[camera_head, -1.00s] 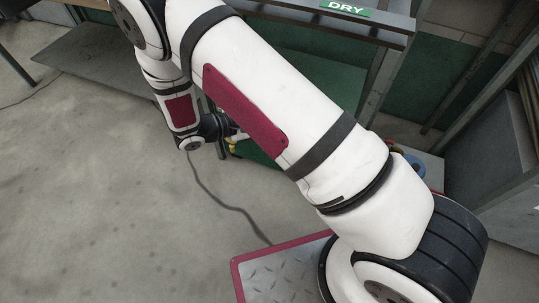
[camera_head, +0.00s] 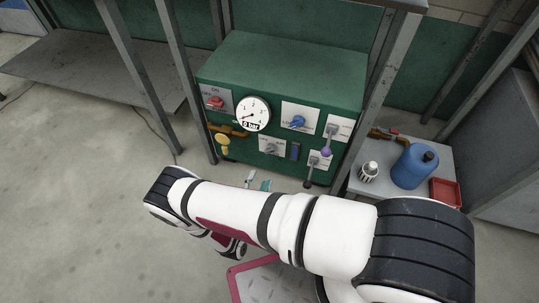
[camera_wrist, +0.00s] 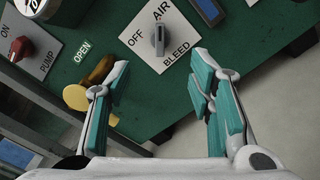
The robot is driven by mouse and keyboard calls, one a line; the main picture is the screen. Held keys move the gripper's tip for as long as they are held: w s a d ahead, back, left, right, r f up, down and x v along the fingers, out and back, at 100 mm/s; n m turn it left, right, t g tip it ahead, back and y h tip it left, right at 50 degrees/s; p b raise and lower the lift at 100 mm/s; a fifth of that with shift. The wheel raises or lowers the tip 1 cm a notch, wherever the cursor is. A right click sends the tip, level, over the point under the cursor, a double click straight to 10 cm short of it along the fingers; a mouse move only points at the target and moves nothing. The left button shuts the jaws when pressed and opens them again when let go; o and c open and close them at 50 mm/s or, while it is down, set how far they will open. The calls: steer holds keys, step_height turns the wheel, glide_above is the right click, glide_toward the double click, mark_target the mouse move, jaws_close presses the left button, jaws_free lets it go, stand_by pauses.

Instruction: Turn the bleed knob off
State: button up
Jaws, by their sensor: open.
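The bleed knob (camera_wrist: 159,38) is a grey bar-shaped knob on a white plate (camera_wrist: 142,56) marked OFF, AIR and BLEED. In the wrist view its bar runs up and down the picture, between the OFF and BLEED words. Which end is the pointer is unclear. In the head view the knob (camera_head: 271,149) is small, low on the front of the green box (camera_head: 285,62). My gripper (camera_wrist: 160,62) has teal fingers wide apart, one on each side of the plate in the picture, with nothing between them. In the head view its fingers (camera_head: 258,182) show just past my arm, below the panel.
A yellow valve handle (camera_wrist: 76,97) lies near the left finger. A red pump knob (camera_wrist: 19,48), gauge (camera_head: 253,114), blue knob (camera_head: 298,121) and purple-tipped lever (camera_head: 326,152) share the panel. A side table holds a blue jug (camera_head: 414,166) and red tray (camera_head: 445,193).

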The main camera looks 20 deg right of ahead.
mark_target(270, 152)
steer(key=b+x, duration=0.4)
steer(key=x, duration=0.9)
steer(key=shift+c, duration=0.5)
steer(key=c, duration=1)
